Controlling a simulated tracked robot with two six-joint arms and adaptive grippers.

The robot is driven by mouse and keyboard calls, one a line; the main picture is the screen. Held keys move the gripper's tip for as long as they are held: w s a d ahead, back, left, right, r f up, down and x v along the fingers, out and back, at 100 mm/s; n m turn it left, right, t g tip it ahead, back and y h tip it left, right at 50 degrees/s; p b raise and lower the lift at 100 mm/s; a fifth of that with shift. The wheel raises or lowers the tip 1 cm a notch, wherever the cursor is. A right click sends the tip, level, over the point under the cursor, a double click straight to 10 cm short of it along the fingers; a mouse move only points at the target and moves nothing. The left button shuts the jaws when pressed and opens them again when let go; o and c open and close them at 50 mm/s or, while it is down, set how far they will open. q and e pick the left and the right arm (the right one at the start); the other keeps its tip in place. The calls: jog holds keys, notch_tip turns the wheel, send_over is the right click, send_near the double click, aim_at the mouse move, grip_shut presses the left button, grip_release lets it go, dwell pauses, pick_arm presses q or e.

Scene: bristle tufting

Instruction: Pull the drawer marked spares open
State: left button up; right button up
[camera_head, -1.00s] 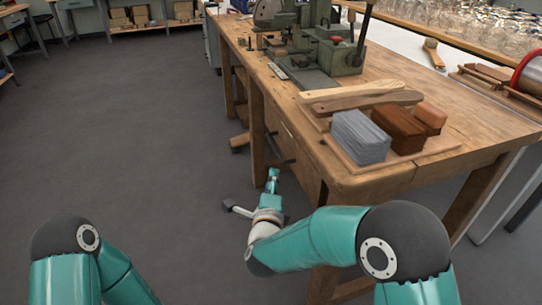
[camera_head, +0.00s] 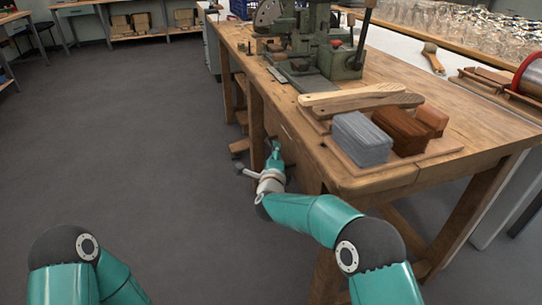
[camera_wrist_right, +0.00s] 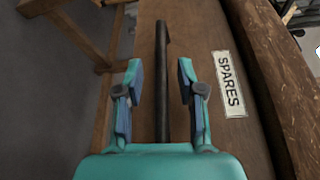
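The wooden drawer front (camera_wrist_right: 207,40) fills much of the right wrist view, with a white label reading SPARES (camera_wrist_right: 228,84). Its long dark bar handle (camera_wrist_right: 162,60) runs up the picture beside the label. My right gripper (camera_wrist_right: 158,72) is open, with one finger on each side of the handle and a visible gap to it on both sides. In the head view my right gripper (camera_head: 274,157) is at the bench's left side, below the top, and mostly covers the handle. The drawer looks closed. My left gripper is out of view; only its arm shows at the lower left.
The wooden bench (camera_head: 465,115) carries a green machine (camera_head: 340,55), a grey block (camera_head: 361,140), brown blocks (camera_head: 402,130) and wooden handles (camera_head: 365,100) near its edge. A bench leg (camera_head: 257,125) stands just beyond the gripper. The floor (camera_head: 140,150) to the left is clear.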

jog(key=shift+w, duration=0.1)
jog(key=shift+c, duration=0.2)
grip_shut()
